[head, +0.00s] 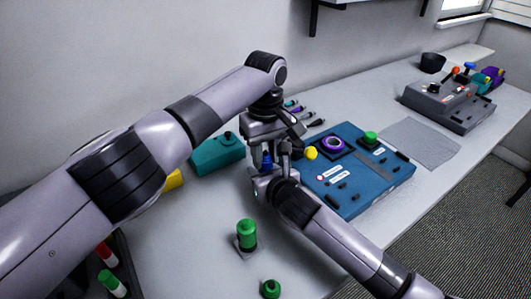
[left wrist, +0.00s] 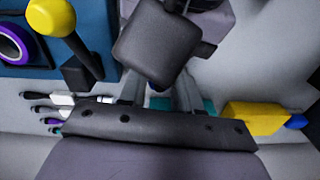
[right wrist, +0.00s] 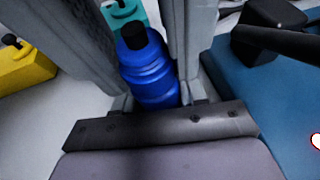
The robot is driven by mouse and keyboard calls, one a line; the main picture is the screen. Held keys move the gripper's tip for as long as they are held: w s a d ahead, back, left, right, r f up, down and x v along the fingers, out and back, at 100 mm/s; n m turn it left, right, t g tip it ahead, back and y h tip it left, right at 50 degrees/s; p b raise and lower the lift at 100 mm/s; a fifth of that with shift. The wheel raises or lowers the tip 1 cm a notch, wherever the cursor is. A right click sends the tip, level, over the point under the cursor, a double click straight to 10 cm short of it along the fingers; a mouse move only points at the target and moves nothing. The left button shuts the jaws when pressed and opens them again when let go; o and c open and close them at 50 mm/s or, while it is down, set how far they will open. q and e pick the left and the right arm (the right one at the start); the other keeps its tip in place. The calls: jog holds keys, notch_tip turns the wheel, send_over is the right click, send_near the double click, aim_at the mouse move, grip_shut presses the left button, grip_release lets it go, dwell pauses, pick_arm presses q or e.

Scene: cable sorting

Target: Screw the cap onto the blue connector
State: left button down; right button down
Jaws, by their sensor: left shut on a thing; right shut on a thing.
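The blue connector (right wrist: 148,75) is between the fingers of my right gripper (right wrist: 145,60). It is a ridged blue cylinder with a black end pointing away from the palm. In the head view, the connector (head: 266,160) shows as a small blue patch between the two grippers. My left gripper (head: 268,148) comes down from above, very close to the right one. It is shut, but what it grips is hidden; a dark block covers its fingertips in the left wrist view. I cannot make out the cap or whether it touches the connector.
A blue panel (head: 345,200) with a purple ring (head: 332,144) and a yellow-knobbed lever (head: 311,153) lies just right of the grippers. A teal box (head: 218,157) is behind. A green cylinder (head: 246,233) and a small green piece (head: 271,288) are in front.

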pick_arm(q)
jog(key=m, duration=0.5)
jog(key=c, duration=0.8)
grip_release()
jog(key=shift+r, duration=0.1)
notch_tip(320, 180, up, 4)
jog(key=shift+r, duration=0.2)
jog(key=shift+c, duration=0.4)
